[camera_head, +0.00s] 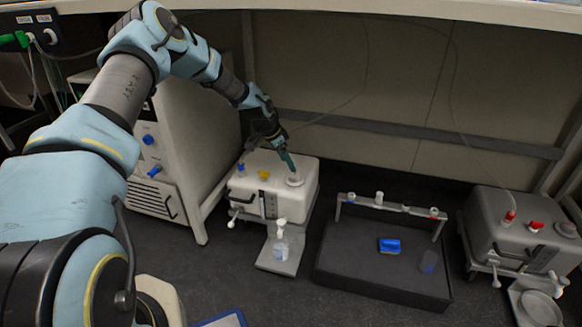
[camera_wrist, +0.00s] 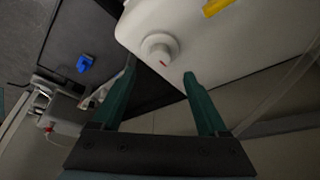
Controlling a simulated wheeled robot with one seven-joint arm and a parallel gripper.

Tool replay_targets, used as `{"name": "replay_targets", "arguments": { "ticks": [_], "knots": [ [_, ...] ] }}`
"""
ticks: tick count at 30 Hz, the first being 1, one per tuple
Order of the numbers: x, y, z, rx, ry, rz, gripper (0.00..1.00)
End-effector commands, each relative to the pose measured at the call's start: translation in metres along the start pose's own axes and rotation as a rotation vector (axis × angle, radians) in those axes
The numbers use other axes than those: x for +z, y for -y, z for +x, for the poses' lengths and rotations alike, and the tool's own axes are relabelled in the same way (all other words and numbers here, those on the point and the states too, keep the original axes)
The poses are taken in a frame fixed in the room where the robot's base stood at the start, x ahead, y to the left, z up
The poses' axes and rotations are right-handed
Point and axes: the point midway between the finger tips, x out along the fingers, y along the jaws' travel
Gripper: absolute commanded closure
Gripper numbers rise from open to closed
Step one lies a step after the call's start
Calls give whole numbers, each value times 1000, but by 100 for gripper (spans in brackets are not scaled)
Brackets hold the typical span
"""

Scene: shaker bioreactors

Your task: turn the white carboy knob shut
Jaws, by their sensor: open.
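I cannot tell the exact gap.
A yellow cap (camera_head: 264,175) and blue fitting (camera_head: 241,167) are on the carboy's top. A clear bottle (camera_head: 281,243) stands in front. A dark tray (camera_head: 340,265) with a blue object (camera_head: 389,246) and a grey carboy (camera_head: 520,232) lie right; a white cabinet (camera_head: 185,140) stands left.

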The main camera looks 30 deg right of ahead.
Motion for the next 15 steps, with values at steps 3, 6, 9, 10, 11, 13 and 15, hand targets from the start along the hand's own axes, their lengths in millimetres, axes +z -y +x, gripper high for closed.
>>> {"name": "replay_targets", "arguments": {
  "ticks": [3,6,9,10,11,13,15],
  "knots": [
    [0,0,-23,0,0,0,23],
    [0,0,-34,0,0,0,23],
    [0,-1,-40,1,1,1,23],
    [0,-1,-40,1,1,1,23],
    [0,-1,-41,1,1,1,23],
    [0,0,-42,1,1,1,23],
    [0,0,-42,1,0,1,23]
  ]
}}
